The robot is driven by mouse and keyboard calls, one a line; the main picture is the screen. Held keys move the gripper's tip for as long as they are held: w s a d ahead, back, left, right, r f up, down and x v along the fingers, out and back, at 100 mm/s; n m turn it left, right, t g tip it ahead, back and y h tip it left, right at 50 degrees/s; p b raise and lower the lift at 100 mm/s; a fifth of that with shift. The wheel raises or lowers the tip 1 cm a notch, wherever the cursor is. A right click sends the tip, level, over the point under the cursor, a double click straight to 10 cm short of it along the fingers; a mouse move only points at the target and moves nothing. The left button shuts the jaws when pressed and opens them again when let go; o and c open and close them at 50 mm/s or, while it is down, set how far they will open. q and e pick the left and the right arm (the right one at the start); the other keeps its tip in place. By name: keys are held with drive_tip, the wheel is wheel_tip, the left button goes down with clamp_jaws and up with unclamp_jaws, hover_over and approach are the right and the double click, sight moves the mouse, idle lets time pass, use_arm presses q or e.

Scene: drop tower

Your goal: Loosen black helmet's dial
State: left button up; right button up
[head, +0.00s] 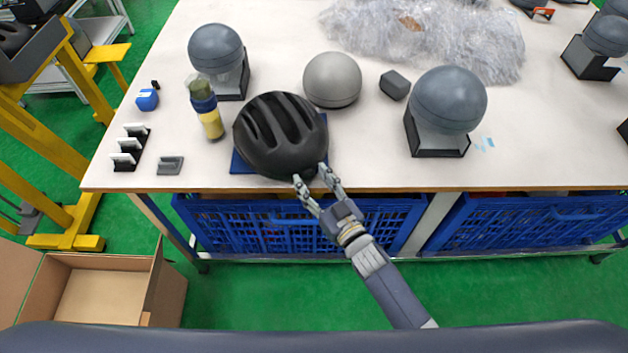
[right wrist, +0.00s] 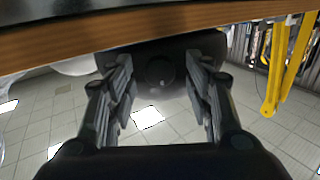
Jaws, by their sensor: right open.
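The black helmet (head: 280,135) sits on a blue mat (head: 241,165) near the table's front edge. In the right wrist view, the helmet (right wrist: 128,55) is a dark shape with a round black dial (right wrist: 160,71) on it. My right gripper (head: 311,178) is at the helmet's front edge, its two fingers apart. In the right wrist view, the fingers stand on either side of the dial, with visible space between. I cannot tell whether either finger touches the helmet. The dial is hidden in the head view. My left gripper is not in view.
Grey headforms (head: 446,100) stand on the table (head: 375,160), with a grey ball (head: 332,80) behind the helmet. A yellow-and-blue bottle (head: 207,108) is left of it. Blue crates (head: 260,225) are under the table edge. An open cardboard box (head: 100,290) is at lower left.

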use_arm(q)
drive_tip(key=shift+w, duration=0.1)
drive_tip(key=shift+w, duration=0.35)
use_arm(e)
drive_tip(key=c, duration=1.1)
